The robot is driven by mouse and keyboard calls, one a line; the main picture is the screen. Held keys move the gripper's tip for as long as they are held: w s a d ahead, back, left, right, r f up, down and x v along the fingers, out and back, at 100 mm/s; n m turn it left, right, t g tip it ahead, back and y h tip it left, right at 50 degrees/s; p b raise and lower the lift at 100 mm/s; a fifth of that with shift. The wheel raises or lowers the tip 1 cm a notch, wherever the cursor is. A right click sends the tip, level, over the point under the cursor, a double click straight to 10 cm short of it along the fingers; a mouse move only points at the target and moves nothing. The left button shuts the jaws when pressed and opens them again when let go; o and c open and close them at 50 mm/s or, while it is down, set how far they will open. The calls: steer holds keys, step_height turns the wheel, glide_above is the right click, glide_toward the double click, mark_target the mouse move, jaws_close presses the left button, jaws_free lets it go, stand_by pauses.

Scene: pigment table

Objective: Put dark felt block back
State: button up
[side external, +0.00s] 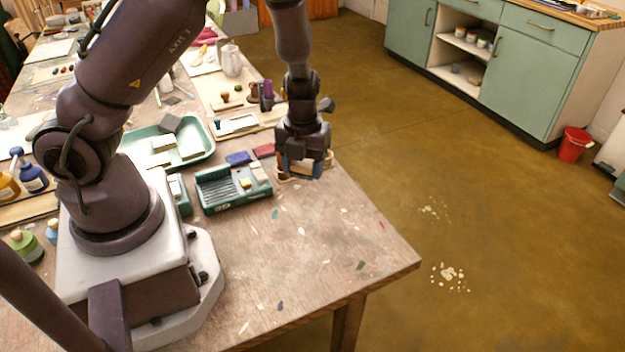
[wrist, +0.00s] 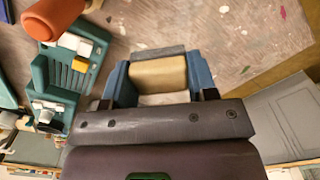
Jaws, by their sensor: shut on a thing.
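My gripper (side external: 303,165) is low over the far right part of the table, beside the teal slotted rack. Its two blue fingers (wrist: 161,85) are closed on a block (wrist: 158,73) with a tan face and a dark grey strip along its far edge. This looks like the dark felt block, though its felt face is mostly hidden. In the side view the fingers hide most of the held block.
The teal slotted rack (side external: 222,203) holds small pale and yellow pieces; it also shows in the wrist view (wrist: 42,85). A teal tray (side external: 137,135) holds a dark grey block (side external: 170,123) and pale blocks. The front right table is clear.

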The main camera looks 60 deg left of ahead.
steer(key=r, duration=0.5)
steer(key=shift+s+a+r, duration=0.1)
steer(key=shift+a+r, duration=0.1)
steer(key=shift+a, duration=0.05)
steer(key=s+a+n, duration=0.9)
steer(key=s+a, duration=0.8)
steer(key=s, duration=0.1)
steer(key=shift+w+f, duration=0.1)
steer(key=shift+f, duration=6.5)
steer(key=shift+f, duration=0.15)
steer(key=o, duration=0.6)
